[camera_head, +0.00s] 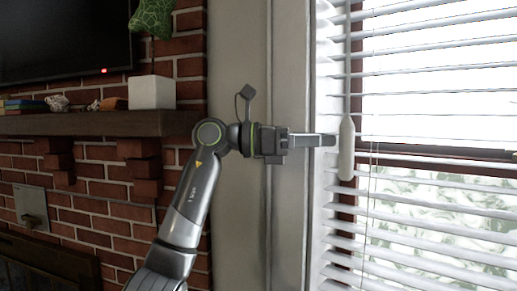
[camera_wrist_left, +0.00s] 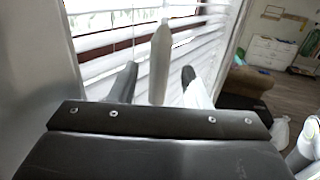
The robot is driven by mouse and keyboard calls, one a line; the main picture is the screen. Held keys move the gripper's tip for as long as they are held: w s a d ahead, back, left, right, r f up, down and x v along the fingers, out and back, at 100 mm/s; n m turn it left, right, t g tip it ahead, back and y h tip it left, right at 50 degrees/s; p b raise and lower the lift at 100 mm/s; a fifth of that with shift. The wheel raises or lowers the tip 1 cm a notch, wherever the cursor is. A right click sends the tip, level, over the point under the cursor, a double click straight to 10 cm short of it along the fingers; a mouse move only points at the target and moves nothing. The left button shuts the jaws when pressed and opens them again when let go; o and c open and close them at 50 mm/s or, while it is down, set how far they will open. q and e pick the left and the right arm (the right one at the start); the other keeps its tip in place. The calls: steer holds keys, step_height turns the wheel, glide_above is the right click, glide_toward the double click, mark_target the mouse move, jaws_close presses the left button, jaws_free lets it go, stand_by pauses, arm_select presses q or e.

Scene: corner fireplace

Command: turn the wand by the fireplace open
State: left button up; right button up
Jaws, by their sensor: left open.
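The wand (camera_head: 346,155) is a pale, thick-ended rod hanging upright in front of the window blinds, right of the fireplace. My left gripper (camera_head: 330,140) reaches in from the left, with its fingertips close to the wand's thick lower part. In the left wrist view the wand (camera_wrist_left: 160,62) stands between the two spread fingers of my left gripper (camera_wrist_left: 158,78). Gaps show on both sides of it there, so the gripper is open and not clamped on it. Whether a finger touches the wand in depth I cannot tell.
White slatted blinds (camera_head: 430,110) cover the window just behind the wand. A window frame and pale wall strip (camera_head: 290,230) stand left of it. The brick fireplace (camera_head: 110,190) has a dark mantel (camera_head: 100,124) holding a white box (camera_head: 152,92).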

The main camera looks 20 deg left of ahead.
arm_select(q)
steer(key=b+v, duration=0.2)
steer(key=v, duration=0.9)
steer(key=shift+a+b, duration=0.35)
steer(key=shift+b, duration=0.05)
steer(key=shift+f, duration=0.15)
